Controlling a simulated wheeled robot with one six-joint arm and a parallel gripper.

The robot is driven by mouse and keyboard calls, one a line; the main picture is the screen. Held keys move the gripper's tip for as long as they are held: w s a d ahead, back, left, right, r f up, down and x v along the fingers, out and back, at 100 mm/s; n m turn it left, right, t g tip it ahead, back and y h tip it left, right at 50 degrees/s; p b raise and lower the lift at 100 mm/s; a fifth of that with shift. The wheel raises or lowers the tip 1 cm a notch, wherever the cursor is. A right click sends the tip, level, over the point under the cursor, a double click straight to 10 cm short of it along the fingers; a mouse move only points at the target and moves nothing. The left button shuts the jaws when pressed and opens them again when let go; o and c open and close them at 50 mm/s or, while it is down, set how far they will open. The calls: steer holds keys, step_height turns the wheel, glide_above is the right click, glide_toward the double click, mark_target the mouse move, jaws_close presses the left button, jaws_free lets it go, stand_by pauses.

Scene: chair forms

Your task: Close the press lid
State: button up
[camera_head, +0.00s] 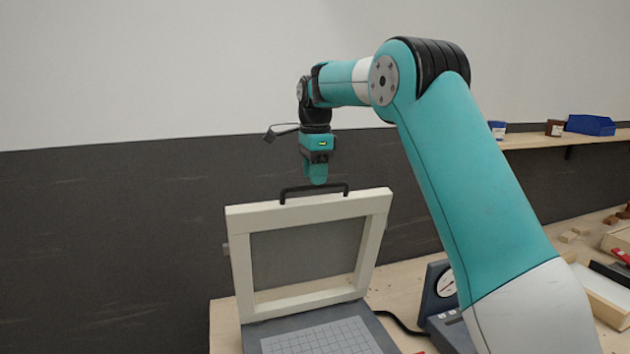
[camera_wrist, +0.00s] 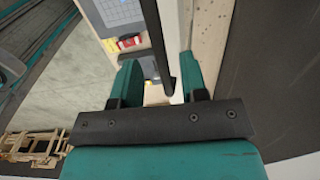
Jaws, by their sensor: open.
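The press lid (camera_head: 236,262) is a cream frame around a grey panel, standing raised and tilted slightly back from the press base (camera_head: 262,333). A black bar handle (camera_head: 314,187) is on its top edge. The base is dark grey with a pale gridded plate (camera_head: 318,340). My gripper (camera_head: 315,181) points down just above the handle in the head view. In the wrist view my gripper (camera_wrist: 158,75) is open, and the black handle (camera_wrist: 157,45) shows between its two teal fingers. I cannot tell whether a finger touches the handle.
A dial gauge box (camera_head: 441,287) stands right of the press, with a black cable (camera_head: 400,324) on the wooden bench (camera_head: 224,327). A shelf (camera_head: 560,138) holds a blue bin (camera_head: 590,125) and small jars. Wood pieces lie at the far right.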

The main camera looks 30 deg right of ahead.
steer(key=shift+f, duration=1.05)
jaws_close()
